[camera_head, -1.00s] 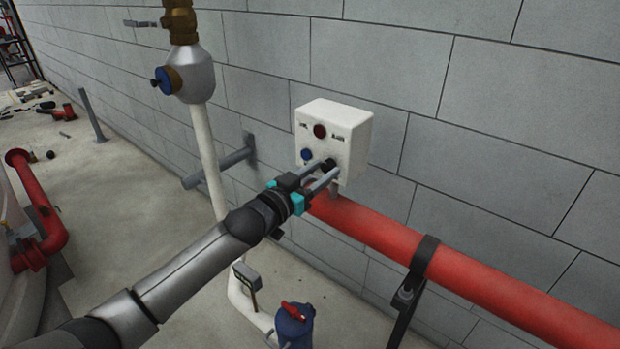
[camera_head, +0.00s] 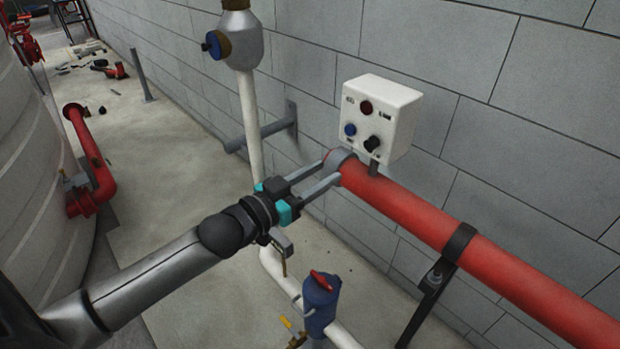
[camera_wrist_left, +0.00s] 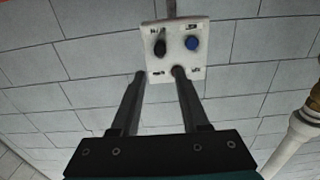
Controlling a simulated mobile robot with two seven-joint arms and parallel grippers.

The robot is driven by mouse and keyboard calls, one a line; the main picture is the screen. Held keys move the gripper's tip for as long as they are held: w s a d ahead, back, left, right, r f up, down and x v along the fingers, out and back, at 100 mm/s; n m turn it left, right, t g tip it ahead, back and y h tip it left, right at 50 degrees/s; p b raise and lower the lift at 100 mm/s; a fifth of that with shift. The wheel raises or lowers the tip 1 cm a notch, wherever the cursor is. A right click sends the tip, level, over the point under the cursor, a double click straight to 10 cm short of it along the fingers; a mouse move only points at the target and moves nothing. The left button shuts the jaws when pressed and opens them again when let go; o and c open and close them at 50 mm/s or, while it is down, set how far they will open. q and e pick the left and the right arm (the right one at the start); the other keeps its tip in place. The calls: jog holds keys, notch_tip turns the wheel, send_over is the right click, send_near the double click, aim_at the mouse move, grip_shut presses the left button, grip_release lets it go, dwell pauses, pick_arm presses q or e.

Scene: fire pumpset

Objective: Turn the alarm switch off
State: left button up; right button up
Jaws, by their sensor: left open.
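A white alarm box (camera_head: 390,112) is mounted by the grey block wall above a red pipe. On its front are a dark red light or button (camera_head: 366,107), a blue button (camera_head: 350,129) and a black knob (camera_head: 371,144). My left gripper (camera_head: 332,169) is open and empty, below and left of the box, and looks apart from the knob. In the left wrist view the box (camera_wrist_left: 173,64) is ahead, with the black knob (camera_wrist_left: 159,47) and the blue button (camera_wrist_left: 192,43) beyond the fingertips. The right finger hides part of its face. My right gripper is not in view.
A thick red pipe (camera_head: 430,216) runs below the box, close to my left fingers. A white vertical pipe (camera_head: 249,115) stands to the left. A blue valve with a red handle (camera_head: 320,302) is below. Open floor (camera_head: 180,190) lies at left.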

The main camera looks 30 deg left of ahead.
pick_arm(q)
jog(key=shift+v, duration=1.2)
jog(key=s+a+f+n+g+y, duration=0.1)
jog(key=a+f+y, duration=0.15)
jog(key=f, duration=0.65)
jog(key=s+a+f+n+g+y, duration=0.1)
jog(key=a+f+g+y, duration=0.15)
jog(key=f, duration=0.65)
jog(key=s+a+f+n+g+y+b, duration=0.15)
jog(key=s+f, duration=0.25)
jog(key=f, duration=0.4)
jog(key=s+f+m+g, duration=0.15)
jog(key=s+f, duration=0.25)
jog(key=f, duration=0.4)
jog(key=s+d+f+g, duration=0.3)
jog(key=s+f, duration=0.4)
jog(key=s, duration=0.3)
jog(key=s+d+f+g+b, duration=0.1)
jog(key=s+d+f+g, duration=0.2)
jog(key=s+f, duration=0.4)
jog(key=s+d+f+g, duration=0.3)
jog(key=s+f, duration=0.4)
jog(key=s, duration=0.6)
jog(key=shift+s+d+b, duration=0.25)
jog(key=shift+d+b, duration=0.05)
jog(key=shift+d, duration=0.25)
jog(key=shift+s+g, duration=0.1)
jog(key=shift+g, duration=0.15)
